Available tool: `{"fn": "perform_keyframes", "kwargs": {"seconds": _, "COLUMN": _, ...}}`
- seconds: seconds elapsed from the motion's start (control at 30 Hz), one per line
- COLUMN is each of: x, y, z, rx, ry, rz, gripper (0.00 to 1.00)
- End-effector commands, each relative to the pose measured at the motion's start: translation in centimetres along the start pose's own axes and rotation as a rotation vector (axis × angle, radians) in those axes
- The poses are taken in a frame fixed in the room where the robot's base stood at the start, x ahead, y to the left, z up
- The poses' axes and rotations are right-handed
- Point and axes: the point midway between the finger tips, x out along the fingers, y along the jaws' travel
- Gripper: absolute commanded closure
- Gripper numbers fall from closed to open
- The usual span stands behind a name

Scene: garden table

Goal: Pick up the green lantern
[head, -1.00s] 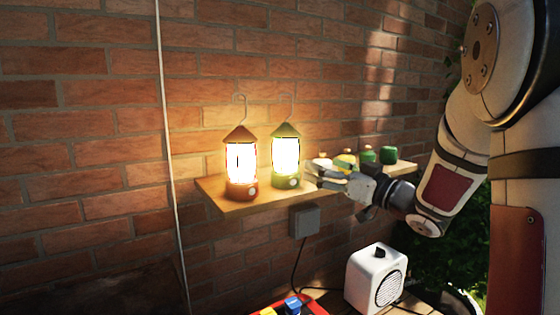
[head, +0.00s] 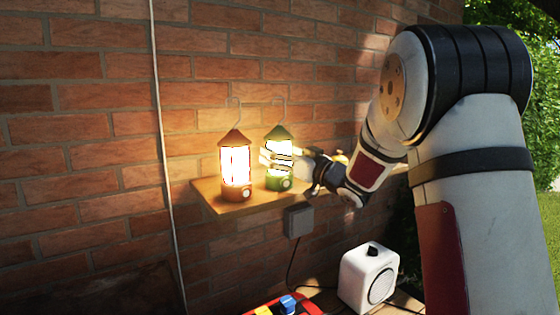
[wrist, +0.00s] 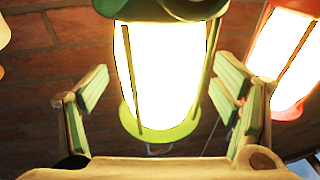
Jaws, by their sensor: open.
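The green lantern (head: 279,143) stands upright and lit on the wooden shelf (head: 213,197), with a wire hook on top. My gripper (head: 276,160) is at the lantern's glowing body, coming from the right. In the wrist view the green lantern (wrist: 163,131) stands between the two open fingers of my gripper (wrist: 168,105), with a gap visible on each side. A lit orange-brown lantern (head: 235,163) stands just left of it; it also shows at the right of the wrist view (wrist: 290,108), close behind the right finger.
A brick wall (head: 90,130) is right behind the shelf. A grey box (head: 299,221) is fixed below the shelf. A white speaker (head: 367,278) and a red tray (head: 312,309) with coloured blocks are lower down. My arm hides most of the shelf's right part.

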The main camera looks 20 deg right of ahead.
Motion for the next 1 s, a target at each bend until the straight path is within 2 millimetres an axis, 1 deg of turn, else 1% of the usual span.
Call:
{"fn": "perform_keyframes", "kwargs": {"seconds": 0.1, "x": 0.50, "y": 0.01, "z": 0.02, "rx": 0.001, "ry": 0.000, "rz": 0.001, "gripper": 0.18}}
{"fn": "perform_keyframes", "kwargs": {"seconds": 0.27, "x": 0.51, "y": 0.02, "z": 0.03, "rx": 0.001, "ry": 0.000, "rz": 0.001, "gripper": 0.18}}
{"fn": "perform_keyframes", "kwargs": {"seconds": 0.3, "x": 0.51, "y": 0.02, "z": 0.03, "rx": 0.001, "ry": 0.000, "rz": 0.001, "gripper": 0.20}}
{"fn": "perform_keyframes", "kwargs": {"seconds": 0.37, "x": 0.50, "y": 0.02, "z": 0.03, "rx": 0.001, "ry": 0.000, "rz": 0.001, "gripper": 0.34}}
{"fn": "perform_keyframes", "kwargs": {"seconds": 0.4, "x": 0.50, "y": 0.02, "z": 0.03, "rx": 0.001, "ry": 0.000, "rz": 0.001, "gripper": 0.43}}
{"fn": "perform_keyframes", "kwargs": {"seconds": 0.47, "x": 0.49, "y": 0.02, "z": 0.03, "rx": 0.001, "ry": 0.000, "rz": 0.001, "gripper": 0.57}}
{"fn": "perform_keyframes", "kwargs": {"seconds": 0.5, "x": 0.49, "y": 0.01, "z": 0.03, "rx": 0.001, "ry": 0.000, "rz": 0.001, "gripper": 0.66}}
{"fn": "perform_keyframes", "kwargs": {"seconds": 0.6, "x": 0.49, "y": 0.01, "z": 0.03, "rx": 0.001, "ry": 0.000, "rz": 0.001, "gripper": 0.87}}
{"fn": "perform_keyframes", "kwargs": {"seconds": 0.87, "x": 0.52, "y": 0.00, "z": -0.19, "rx": -0.001, "ry": 0.003, "rz": 0.000, "gripper": 0.88}}
{"fn": "perform_keyframes", "kwargs": {"seconds": 1.0, "x": 0.64, "y": 0.00, "z": -0.80, "rx": -0.002, "ry": 0.004, "rz": -0.001, "gripper": 0.88}}
